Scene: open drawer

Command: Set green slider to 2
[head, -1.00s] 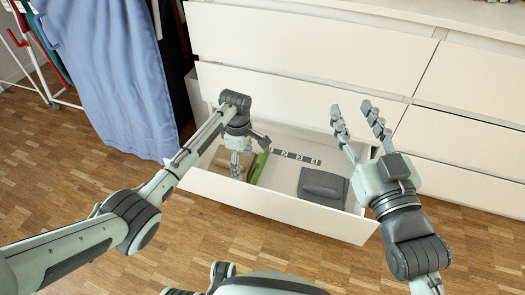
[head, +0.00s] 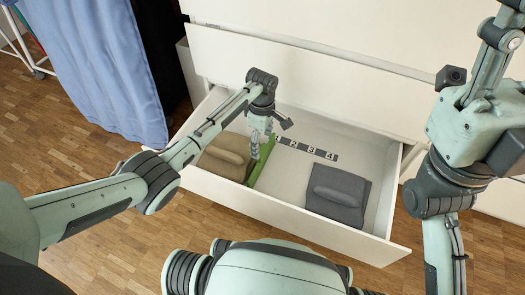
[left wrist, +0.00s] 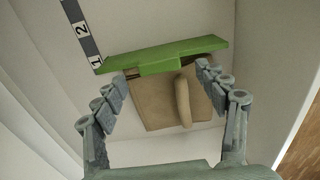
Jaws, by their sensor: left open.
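The green slider (head: 264,162) is a thin upright divider in the open drawer, and it also shows in the left wrist view (left wrist: 165,56). A dark number strip (head: 310,150) runs to its right in the head view. In the left wrist view the strip (left wrist: 84,35) shows 1 and 2, and the slider's end lies by the 1. My left gripper (left wrist: 162,77) is open, with its fingers apart on either side of the slider's middle tab. It also shows in the head view (head: 257,152), pointing down.
The open drawer (head: 270,213) holds a folded brown cloth (head: 226,152) left of the slider and a folded dark grey cloth (head: 338,190) at the right. The drawer floor between slider and grey cloth is clear. A blue cloth (head: 100,70) hangs at the left.

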